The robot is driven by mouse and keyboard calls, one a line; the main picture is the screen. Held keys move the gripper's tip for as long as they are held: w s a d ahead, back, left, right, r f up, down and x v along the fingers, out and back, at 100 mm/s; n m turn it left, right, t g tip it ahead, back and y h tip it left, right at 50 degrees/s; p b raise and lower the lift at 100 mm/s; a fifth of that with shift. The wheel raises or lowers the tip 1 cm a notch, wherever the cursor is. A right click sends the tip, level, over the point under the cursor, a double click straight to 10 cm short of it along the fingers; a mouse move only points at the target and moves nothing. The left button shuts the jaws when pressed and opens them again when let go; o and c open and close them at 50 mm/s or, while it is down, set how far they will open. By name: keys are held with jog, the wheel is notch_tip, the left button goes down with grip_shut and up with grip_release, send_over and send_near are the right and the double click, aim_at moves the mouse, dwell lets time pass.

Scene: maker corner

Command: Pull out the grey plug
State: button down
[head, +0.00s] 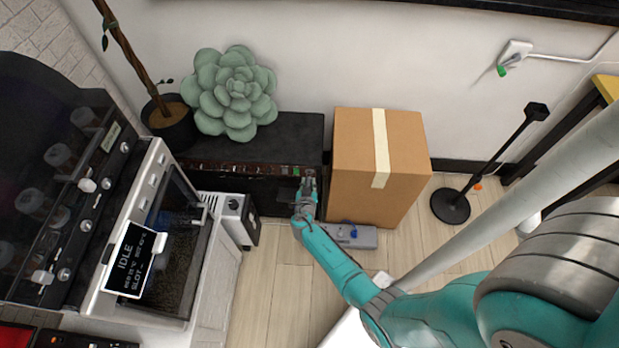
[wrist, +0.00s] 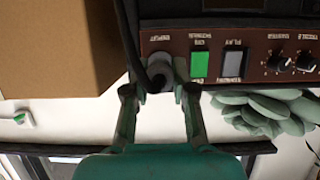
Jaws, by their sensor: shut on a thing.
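The grey plug (wrist: 160,74) shows in the wrist view at the brown control panel (wrist: 215,38), beside a dark cable. My gripper (wrist: 160,84) has its two fingers on either side of the plug and is shut on it. The fingers hide part of the plug, and I cannot tell how deep it sits in the panel. In the head view my gripper (head: 308,180) is at the right end of the panel on the black cabinet (head: 240,140). The plug is too small to make out there.
A cardboard box (head: 400,150) stands close to the right of my gripper. A grey block with a blue part (head: 362,240) lies on the floor below. A big succulent (head: 235,95) stands on the cabinet. A white machine (head: 225,210) is at the left.

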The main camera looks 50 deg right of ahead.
jog(key=shift+s+a, duration=0.95)
jog(key=shift+a, duration=0.3)
jog(key=shift+a, duration=0.1)
